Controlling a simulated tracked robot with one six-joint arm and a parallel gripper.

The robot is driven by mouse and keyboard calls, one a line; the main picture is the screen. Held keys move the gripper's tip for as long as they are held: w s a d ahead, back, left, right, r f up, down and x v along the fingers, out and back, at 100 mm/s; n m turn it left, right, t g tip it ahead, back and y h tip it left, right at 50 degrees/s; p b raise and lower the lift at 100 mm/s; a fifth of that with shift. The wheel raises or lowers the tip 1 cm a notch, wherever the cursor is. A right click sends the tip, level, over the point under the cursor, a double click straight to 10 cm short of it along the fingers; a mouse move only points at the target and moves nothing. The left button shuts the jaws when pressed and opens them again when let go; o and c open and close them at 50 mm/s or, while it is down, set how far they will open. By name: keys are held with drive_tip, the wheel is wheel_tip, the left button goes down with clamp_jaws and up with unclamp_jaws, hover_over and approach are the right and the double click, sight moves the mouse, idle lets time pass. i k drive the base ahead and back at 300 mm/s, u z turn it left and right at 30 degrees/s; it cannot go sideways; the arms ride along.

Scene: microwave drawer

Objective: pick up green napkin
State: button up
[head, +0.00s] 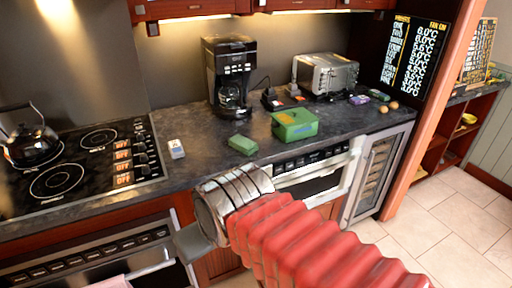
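A small flat green piece (243,145), which looks like the green napkin, lies on the dark counter (205,165) near its front edge. A larger green box-like container (294,125) stands just right of it. My gripper (190,243) shows as a grey end piece at the lower middle, in front of the counter and below the green piece, apart from it in the picture. My red bellows-covered arm runs in from the lower right. The fingers are not clear, so I cannot tell whether they hold anything.
A black coffee maker (228,76) and a silver toaster (325,76) stand at the back. A white item (176,149) lies left of the green piece. A stove with a kettle (30,140) is at left. Small items (379,95) lie at right.

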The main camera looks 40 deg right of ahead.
sight(247, 146)
drive_tip(key=z, duration=1.95)
drive_tip(key=k, duration=0.7)
drive_tip(key=u, duration=0.85)
drive_tip(key=i, duration=1)
drive_tip(key=z, duration=0.05)
